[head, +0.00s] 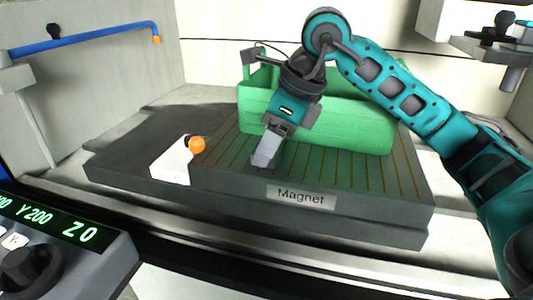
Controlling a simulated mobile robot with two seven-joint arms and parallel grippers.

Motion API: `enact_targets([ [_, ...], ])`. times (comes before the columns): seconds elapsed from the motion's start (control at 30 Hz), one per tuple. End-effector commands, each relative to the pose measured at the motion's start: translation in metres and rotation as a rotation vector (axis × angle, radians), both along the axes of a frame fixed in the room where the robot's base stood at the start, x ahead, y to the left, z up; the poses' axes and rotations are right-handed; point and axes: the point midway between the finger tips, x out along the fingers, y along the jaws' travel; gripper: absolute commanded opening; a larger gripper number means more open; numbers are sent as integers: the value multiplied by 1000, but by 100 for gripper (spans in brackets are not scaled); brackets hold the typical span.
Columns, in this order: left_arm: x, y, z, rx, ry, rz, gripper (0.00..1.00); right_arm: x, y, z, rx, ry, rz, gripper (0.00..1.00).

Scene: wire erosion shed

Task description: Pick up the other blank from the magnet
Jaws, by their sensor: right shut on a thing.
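The magnet (310,222) is a broad dark grey block with a "Magnet" label on its front face and thin brownish stripes across its top. My right gripper (274,135) comes down from above over the middle of the magnet. It is shut on a light grey blank (266,153), a small block pointing down between the fingers. The blank's lower end is at the striped top near the front edge; I cannot tell whether it touches. The fingers hide the blank's upper part. My left gripper is not in view.
A green open container (345,125) stands behind the gripper at the magnet's back. A white block (172,163) and an orange ball tip (196,144) are at the left. A blue pipe (90,39) is upper left. A control panel (62,245) fills the lower left.

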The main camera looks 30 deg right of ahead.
Motion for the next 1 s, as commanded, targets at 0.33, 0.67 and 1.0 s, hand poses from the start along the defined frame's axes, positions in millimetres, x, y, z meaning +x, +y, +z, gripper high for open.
enact_targets([
  [0.33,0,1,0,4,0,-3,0,0,0,1,1,-2,0,3],
  [0.67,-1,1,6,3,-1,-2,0,1,0,17,1,-4,-1,3],
  [1.0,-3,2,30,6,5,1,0,1,1,97,3,-9,1,3],
])
